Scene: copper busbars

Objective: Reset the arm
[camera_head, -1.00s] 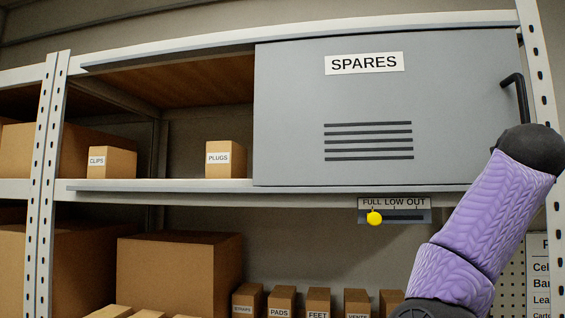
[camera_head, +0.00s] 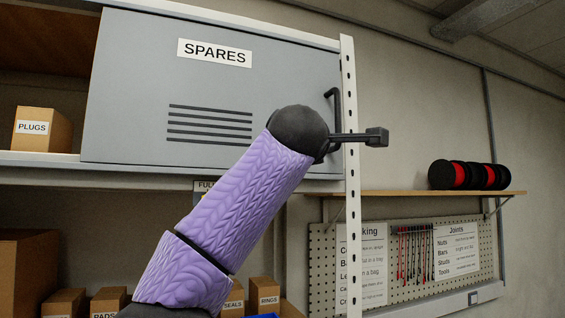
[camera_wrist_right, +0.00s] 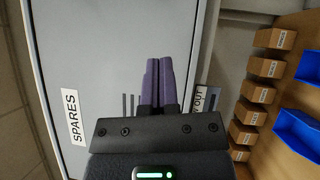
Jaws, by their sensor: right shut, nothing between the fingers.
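My right arm (camera_head: 245,205), in a purple sleeve with a black rounded joint, reaches up across the front of the grey SPARES door (camera_head: 130,75) in the head view. Its gripper cannot be made out there. In the right wrist view, my right gripper (camera_wrist_right: 157,62) has its two purple fingers together with nothing between them. It is in front of the SPARES door (camera_wrist_right: 70,30) and hides part of the dark vent slots. The FULL LOW OUT strip (camera_head: 203,186) is mostly hidden behind my arm. My left gripper is not in view.
A black door handle (camera_head: 337,105) and a white shelf upright (camera_head: 351,200) are close to my arm's black joint. A PLUGS box (camera_head: 40,128) stands left of the door. Small labelled boxes (camera_wrist_right: 260,92) and blue bins (camera_wrist_right: 300,128) are below. A wall shelf (camera_head: 420,195) holds red-and-black spools (camera_head: 468,175).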

